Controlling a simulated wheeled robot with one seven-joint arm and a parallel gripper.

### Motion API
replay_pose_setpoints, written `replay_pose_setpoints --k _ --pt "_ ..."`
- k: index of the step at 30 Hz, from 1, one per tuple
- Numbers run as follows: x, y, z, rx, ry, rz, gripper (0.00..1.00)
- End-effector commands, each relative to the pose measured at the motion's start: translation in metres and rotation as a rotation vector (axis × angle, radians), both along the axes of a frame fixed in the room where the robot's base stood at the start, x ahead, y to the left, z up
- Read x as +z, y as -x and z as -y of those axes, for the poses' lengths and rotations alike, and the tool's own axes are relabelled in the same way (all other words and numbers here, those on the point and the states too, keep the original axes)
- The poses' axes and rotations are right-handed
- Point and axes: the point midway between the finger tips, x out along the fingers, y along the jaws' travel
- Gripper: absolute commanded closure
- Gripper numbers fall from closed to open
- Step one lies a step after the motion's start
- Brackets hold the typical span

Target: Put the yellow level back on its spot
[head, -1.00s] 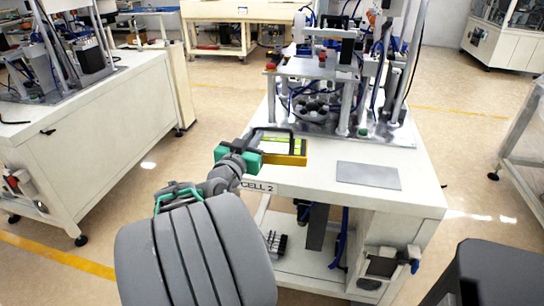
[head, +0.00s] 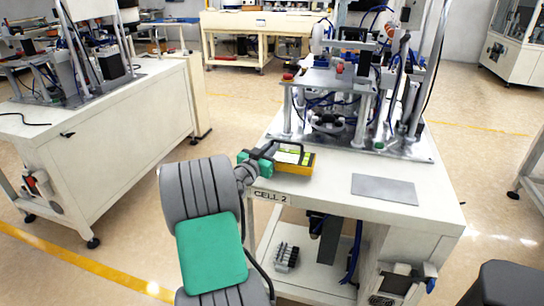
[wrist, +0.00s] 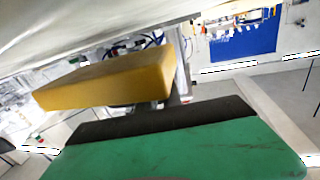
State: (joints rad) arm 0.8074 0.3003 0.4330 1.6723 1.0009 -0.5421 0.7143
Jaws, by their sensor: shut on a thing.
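The yellow level (head: 297,168) is a yellow bar with a bright green-yellow top, at the left end of the CELL 2 table (head: 330,185). My gripper (head: 286,153), with green and dark parts, is shut on it from the left. Whether the level touches the tabletop or hangs just above it is hard to tell. In the wrist view the level (wrist: 110,80) is a plain yellow block beyond a dark finger edge and a green gripper part. A flat grey rectangle (head: 384,188) lies on the tabletop to the right, with nothing on it.
A fixture with posts, blue hoses and a round bowl feeder (head: 328,122) stands on a metal plate at the back of the table. The tabletop between the level and the grey rectangle is bare. A white bench (head: 105,145) stands at the left.

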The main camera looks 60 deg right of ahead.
Motion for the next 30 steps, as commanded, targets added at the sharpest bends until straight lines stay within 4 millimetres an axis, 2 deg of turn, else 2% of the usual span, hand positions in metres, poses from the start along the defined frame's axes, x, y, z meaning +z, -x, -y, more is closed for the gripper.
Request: replay_pose_setpoints --k 1,4,15,16,23,30 --pt "-0.013 0.000 -0.001 0.000 -0.003 -0.005 1.00" --pt "-0.025 0.001 -0.001 0.000 -0.001 -0.003 1.00" --pt "-0.029 0.001 -0.001 0.000 0.001 -0.001 1.00" --pt "-0.029 0.001 -0.001 0.000 -0.003 -0.002 0.89" --pt "-0.029 0.001 -0.002 0.000 -0.003 -0.002 0.70" --pt "-0.028 0.001 -0.002 0.000 -0.003 -0.003 0.69"
